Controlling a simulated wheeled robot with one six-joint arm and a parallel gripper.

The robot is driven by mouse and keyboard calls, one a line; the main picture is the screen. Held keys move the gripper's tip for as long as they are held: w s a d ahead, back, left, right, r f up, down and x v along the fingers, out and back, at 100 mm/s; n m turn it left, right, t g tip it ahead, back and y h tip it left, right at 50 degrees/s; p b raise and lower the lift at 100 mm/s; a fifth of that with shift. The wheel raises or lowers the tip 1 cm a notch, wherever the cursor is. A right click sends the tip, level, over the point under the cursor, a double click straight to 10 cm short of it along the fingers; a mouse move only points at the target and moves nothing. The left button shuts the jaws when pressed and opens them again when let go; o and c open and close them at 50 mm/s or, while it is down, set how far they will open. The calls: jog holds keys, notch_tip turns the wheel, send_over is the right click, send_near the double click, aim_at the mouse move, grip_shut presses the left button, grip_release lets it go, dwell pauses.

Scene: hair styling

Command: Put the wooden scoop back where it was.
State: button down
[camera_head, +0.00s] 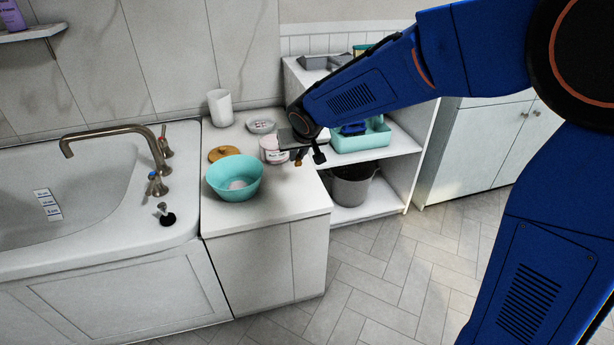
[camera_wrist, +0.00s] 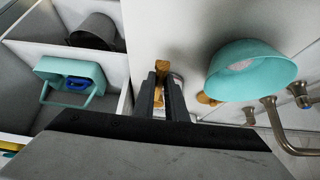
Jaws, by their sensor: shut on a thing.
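My gripper (camera_head: 305,158) is shut on the wooden scoop (camera_head: 298,163) above the right part of the white counter. In the wrist view the scoop (camera_wrist: 158,88) shows as a light brown strip between my gripper's two dark fingers (camera_wrist: 162,70), partly hidden by them. A white and pink jar (camera_head: 273,150) stands on the counter just left of my gripper. In the wrist view it is mostly hidden behind my fingers. A round wooden lid (camera_head: 223,153) lies left of the jar. A teal bowl (camera_head: 233,192) with something pale inside stands in front of the lid.
A white cup (camera_head: 220,107) and a small dish (camera_head: 261,125) stand at the back of the counter. A sink with a tap (camera_head: 110,133) is at left. At right, a shelf unit holds a teal caddy (camera_head: 362,140) and a grey bucket (camera_head: 352,187). The counter's front is clear.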

jog(key=f, duration=0.4)
jog(key=shift+d+f, duration=0.2)
jog(key=shift+a+f, duration=0.1)
jog(key=shift+f, duration=2.4)
jog(key=c, duration=1.8)
grip_release()
jog(key=shift+f, duration=0.15)
jog(key=shift+r, duration=0.25)
jog(key=v, duration=1.1)
jog(key=shift+s+r, duration=0.2)
jog(key=shift+r, duration=0.15)
